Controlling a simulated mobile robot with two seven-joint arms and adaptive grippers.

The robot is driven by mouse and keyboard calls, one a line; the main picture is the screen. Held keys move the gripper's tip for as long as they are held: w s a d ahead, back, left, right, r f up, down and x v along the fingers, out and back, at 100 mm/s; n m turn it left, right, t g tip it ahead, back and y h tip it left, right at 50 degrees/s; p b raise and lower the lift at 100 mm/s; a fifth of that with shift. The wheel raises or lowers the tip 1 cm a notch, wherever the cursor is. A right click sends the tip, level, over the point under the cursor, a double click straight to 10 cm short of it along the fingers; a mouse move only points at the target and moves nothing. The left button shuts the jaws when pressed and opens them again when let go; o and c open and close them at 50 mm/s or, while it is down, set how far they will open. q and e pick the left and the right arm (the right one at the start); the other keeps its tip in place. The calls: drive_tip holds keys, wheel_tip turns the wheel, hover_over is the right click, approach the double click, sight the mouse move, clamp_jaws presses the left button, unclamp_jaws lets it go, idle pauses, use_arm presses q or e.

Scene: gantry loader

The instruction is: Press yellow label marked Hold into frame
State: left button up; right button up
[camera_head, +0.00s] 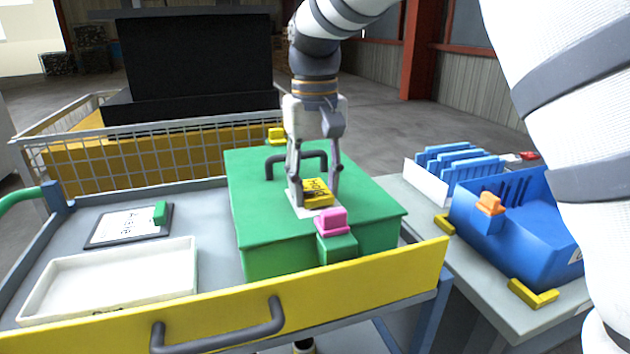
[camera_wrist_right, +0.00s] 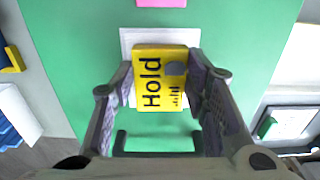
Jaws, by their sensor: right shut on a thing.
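The yellow label (camera_wrist_right: 160,80) marked Hold is between the fingers of my right gripper (camera_wrist_right: 161,85), with its text facing the wrist camera. In the head view the label (camera_head: 317,191) is over the top of a green box. The pale frame (camera_wrist_right: 128,40) lies on the green top, and the label covers most of it. I cannot tell whether the label is seated in the frame or just above it. In the head view my right gripper (camera_head: 315,188) points down and is shut on the label. My left gripper is not in view.
The green box (camera_head: 255,218) has a dark handle (camera_head: 296,157) behind the label and a pink block (camera_head: 330,221) in front. A white tray (camera_head: 110,282) and a dark-edged board (camera_head: 128,225) lie to the left. A blue bin (camera_head: 530,220) stands at right.

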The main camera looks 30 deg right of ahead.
drive_tip(key=shift+f, duration=0.3)
drive_tip(key=o, duration=1.6)
drive_tip(key=shift+r, duration=3.5)
drive_tip(key=shift+c, duration=0.4)
